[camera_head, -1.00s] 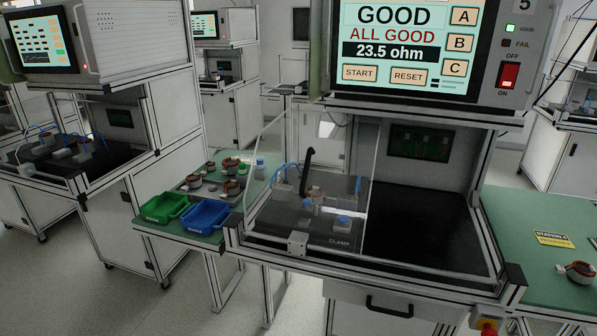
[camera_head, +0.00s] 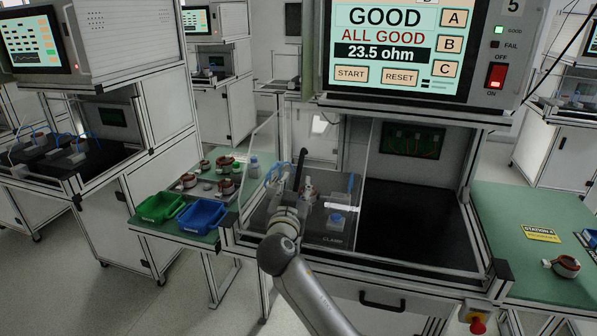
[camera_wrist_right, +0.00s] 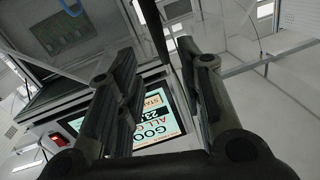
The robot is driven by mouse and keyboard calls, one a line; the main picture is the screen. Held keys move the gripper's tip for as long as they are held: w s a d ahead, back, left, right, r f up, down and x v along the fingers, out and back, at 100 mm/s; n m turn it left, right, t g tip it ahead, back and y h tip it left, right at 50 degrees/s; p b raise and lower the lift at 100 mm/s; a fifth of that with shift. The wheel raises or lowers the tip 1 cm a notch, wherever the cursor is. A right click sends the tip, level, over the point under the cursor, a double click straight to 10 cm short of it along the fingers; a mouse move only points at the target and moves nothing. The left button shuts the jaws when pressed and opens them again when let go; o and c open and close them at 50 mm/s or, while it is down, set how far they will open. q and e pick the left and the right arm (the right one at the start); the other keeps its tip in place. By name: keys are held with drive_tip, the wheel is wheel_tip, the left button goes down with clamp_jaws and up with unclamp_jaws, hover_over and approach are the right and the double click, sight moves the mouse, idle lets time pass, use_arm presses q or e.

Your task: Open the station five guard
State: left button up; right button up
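The station five guard (camera_head: 361,178) is a clear panel box over the left part of the bench, around the clamp fixture; its far outline is faint. A black upright handle (camera_head: 301,165) stands at its front. My right gripper (camera_head: 297,192) has come up from below in front of the guard, close to the handle; contact cannot be told. In the right wrist view my right gripper (camera_wrist_right: 158,58) has its fingers apart with nothing clearly held. A dark bar (camera_wrist_right: 151,25) shows beyond the gap; I cannot tell whether it is the handle. My left gripper is not in view.
The tester screen (camera_head: 395,48) overhangs the bench and reads GOOD. A green bin (camera_head: 160,208) and a blue bin (camera_head: 201,217) stand on the left side table. A red stop button (camera_head: 477,327) is at the lower right. The black bench surface right of the guard is clear.

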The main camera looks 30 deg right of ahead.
sight(299, 173)
drive_tip(key=p+x, duration=0.1)
drive_tip(key=x, duration=0.6)
drive_tip(key=shift+w+d+p, duration=0.1)
drive_tip(key=shift+w+p, duration=0.05)
drive_tip(key=shift+p, duration=0.15)
clamp_jaws()
